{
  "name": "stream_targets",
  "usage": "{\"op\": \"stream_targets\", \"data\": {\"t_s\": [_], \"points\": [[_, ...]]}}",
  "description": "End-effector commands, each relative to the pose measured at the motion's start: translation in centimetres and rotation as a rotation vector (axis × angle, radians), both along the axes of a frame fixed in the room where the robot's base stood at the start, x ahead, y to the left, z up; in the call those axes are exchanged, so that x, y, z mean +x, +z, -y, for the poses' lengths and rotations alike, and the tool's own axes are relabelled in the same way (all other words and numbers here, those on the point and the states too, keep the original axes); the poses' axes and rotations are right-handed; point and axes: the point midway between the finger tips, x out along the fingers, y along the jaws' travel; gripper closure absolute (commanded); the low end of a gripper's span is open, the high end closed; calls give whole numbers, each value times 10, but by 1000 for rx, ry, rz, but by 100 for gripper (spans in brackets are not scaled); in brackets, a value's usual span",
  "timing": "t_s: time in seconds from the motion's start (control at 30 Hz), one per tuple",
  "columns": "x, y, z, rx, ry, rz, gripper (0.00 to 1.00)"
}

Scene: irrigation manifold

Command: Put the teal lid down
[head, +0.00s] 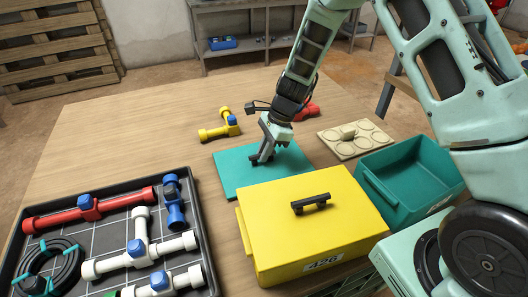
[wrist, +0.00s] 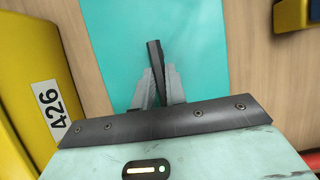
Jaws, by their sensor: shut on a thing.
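The teal lid (head: 228,166) is a flat rectangular panel with a dark bar handle; in the head view it is at the middle of the wooden table, behind the yellow bin. It also fills the middle of the wrist view (wrist: 200,45). My gripper (head: 264,156) is over the lid, its fingers closed around the dark handle. In the wrist view the handle sits between the two grey fingertips (wrist: 157,85). The lid looks flat and close to the tabletop; I cannot tell whether it touches it. The open teal bin (head: 379,190) stands to the right.
The yellow lidded bin (head: 280,242), labelled 426, stands in front of the lid. A yellow pipe fitting (head: 213,133) and red part (head: 306,112) lie behind it. A beige plate (head: 337,147) is right. A black tray (head: 110,216) of pipes is left. Bare table lies left of the lid.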

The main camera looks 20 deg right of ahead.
Motion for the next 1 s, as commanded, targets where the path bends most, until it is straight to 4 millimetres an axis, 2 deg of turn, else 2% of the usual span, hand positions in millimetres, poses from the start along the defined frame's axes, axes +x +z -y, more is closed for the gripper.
{"op": "stream_targets", "data": {"t_s": [0.37, 0.4, 0.47, 0.5, 0.77, 0.87, 1.0], "points": [[0, -6, -1, 1, 1, 0, 100], [0, -6, -1, 1, 1, 0, 84], [0, -6, 0, 1, 1, 0, 68], [0, -6, 0, 1, 1, 0, 65], [0, -4, 0, 0, 1, 0, 65], [1, 1, 1, 0, 0, 2, 65], [1, 21, 9, 0, -1, 4, 65]]}}
